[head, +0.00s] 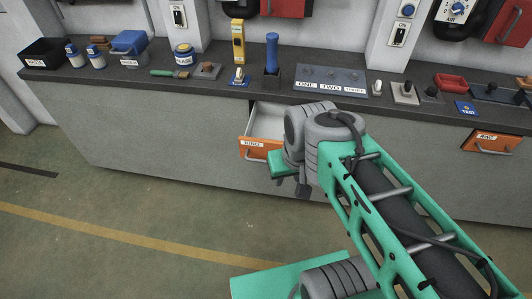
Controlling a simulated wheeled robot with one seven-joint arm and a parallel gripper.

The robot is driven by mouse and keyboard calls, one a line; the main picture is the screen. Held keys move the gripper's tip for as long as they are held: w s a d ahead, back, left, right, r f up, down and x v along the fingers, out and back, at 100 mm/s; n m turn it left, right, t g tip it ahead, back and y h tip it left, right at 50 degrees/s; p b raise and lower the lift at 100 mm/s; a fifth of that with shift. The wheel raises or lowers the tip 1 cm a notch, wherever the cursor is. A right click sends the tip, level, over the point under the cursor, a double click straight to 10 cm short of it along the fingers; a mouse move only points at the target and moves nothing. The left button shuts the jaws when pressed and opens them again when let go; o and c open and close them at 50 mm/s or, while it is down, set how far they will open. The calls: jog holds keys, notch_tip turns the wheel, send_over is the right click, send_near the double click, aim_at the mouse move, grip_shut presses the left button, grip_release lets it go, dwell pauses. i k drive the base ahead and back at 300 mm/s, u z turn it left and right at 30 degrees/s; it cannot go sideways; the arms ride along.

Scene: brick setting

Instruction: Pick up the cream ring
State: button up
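I cannot make out a cream ring in the head view. An orange-fronted drawer (262,156) with a small white label stands pulled out below the counter. The part of its pale inside that shows looks bare, and my arm hides the right part. My gripper (293,187) is just right of and in front of the drawer front, mostly hidden behind my green and grey wrist. Whether its fingers are open or shut does not show.
The dark counter (215,88) carries a black bin (43,53), a blue tub (130,43), a yellow device (238,42), a blue-handled tool (272,52) and a labelled switch panel (330,80). Another orange drawer (492,142) is at right. Floor at left is clear.

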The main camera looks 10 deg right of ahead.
aim_at(239, 78)
jog(key=u, duration=0.25)
jog(key=k, duration=0.45)
jog(key=u, duration=0.85)
jog(key=i, duration=1.85)
jog(key=z, duration=0.25)
